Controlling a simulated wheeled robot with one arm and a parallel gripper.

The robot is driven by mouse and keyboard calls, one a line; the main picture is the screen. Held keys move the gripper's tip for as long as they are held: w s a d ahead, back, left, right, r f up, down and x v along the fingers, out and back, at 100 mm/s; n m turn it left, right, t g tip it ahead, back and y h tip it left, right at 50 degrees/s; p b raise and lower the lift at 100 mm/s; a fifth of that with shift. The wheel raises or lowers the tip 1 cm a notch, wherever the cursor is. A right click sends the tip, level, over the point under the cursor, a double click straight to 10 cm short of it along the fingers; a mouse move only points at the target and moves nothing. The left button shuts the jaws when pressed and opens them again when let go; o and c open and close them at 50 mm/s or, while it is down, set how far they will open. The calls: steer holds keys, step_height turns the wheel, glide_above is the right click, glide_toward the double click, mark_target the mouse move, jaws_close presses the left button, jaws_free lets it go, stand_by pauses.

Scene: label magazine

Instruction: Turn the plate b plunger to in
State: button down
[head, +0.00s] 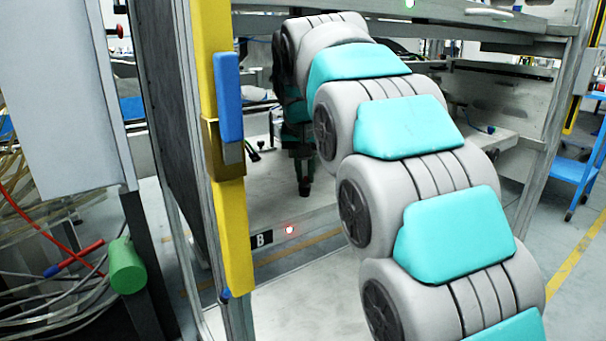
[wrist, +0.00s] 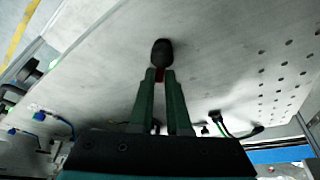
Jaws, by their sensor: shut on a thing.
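In the head view my gripper (head: 303,160) reaches down inside the frame over plate b (head: 225,200). A black "B" label (head: 262,239) and a lit red lamp (head: 289,230) are on the plate's front edge. The plunger's lower part is hidden by the fingers.
A yellow post (head: 232,235) with a blue block (head: 229,95) stands left of the plate. Metal shelf rails (head: 400,22) run above my arm. Black and blue cable connectors (wrist: 215,117) lie near the plate. A green cylinder (head: 127,265) is at the lower left.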

steer(key=m, duration=0.2)
steer(key=m+h, duration=0.1)
steer(key=m, duration=0.1)
steer(key=m+h, duration=0.1)
steer(key=shift+s+d+m+g, duration=0.1)
steer(key=shift+d+m+g, duration=0.2)
steer(key=shift+d+m, duration=0.1)
stand_by(0.4)
steer(key=c, duration=0.9)
jaws_free()
